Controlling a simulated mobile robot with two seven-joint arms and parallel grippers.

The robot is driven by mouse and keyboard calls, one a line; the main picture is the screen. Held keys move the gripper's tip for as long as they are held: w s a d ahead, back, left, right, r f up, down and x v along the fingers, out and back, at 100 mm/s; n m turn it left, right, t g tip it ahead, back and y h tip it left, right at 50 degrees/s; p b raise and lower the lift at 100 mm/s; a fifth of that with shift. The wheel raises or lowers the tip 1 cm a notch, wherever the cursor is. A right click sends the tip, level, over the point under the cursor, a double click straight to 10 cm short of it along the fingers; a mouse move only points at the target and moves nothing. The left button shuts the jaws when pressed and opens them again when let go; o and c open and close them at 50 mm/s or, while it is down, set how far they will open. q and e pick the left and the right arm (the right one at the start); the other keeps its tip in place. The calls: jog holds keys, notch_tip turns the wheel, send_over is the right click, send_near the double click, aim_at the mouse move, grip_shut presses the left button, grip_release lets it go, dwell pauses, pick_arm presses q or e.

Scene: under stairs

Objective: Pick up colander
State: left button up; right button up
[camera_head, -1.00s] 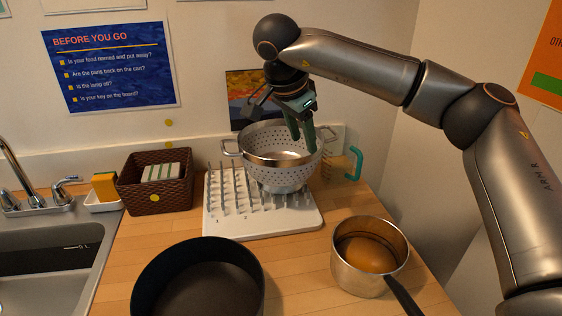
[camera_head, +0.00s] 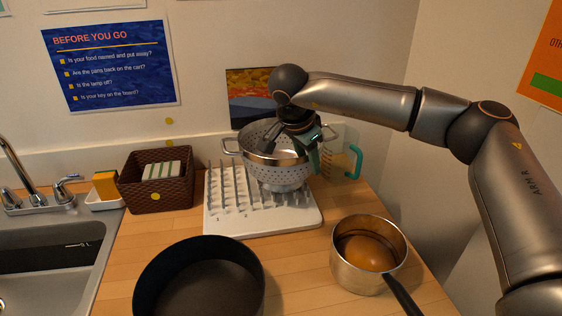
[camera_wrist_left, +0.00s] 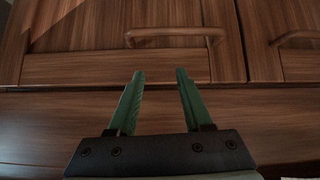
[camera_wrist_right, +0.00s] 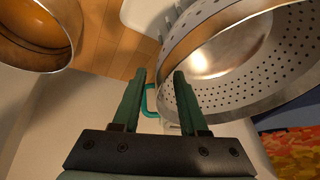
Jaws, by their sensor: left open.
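The metal colander (camera_head: 275,168) stands on the white pegged drying rack (camera_head: 260,220), its loop handle showing at the left. My right gripper (camera_head: 311,160) is at the colander's right rim, and its wrist hides part of that side. In the right wrist view, the fingers of my right gripper (camera_wrist_right: 160,85) are apart. The perforated colander (camera_wrist_right: 240,85) fills the upper right there, its rim passing behind the right finger. I cannot tell whether they touch. My left gripper (camera_wrist_left: 160,85) is open and empty, away from the colander, facing wooden cabinet fronts.
A clear jug with a teal handle (camera_head: 355,163) stands just right of the colander. A steel saucepan (camera_head: 345,275) and a dark pot (camera_head: 200,285) stand in front. A brown basket (camera_head: 150,205) and the sink (camera_head: 60,240) are left. Cabinet handles (camera_wrist_left: 175,34) face my left gripper.

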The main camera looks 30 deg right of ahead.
grip_shut()
jog(key=shift+w+r, duration=0.1)
jog(key=shift+r, duration=0.05)
dwell(1.0)
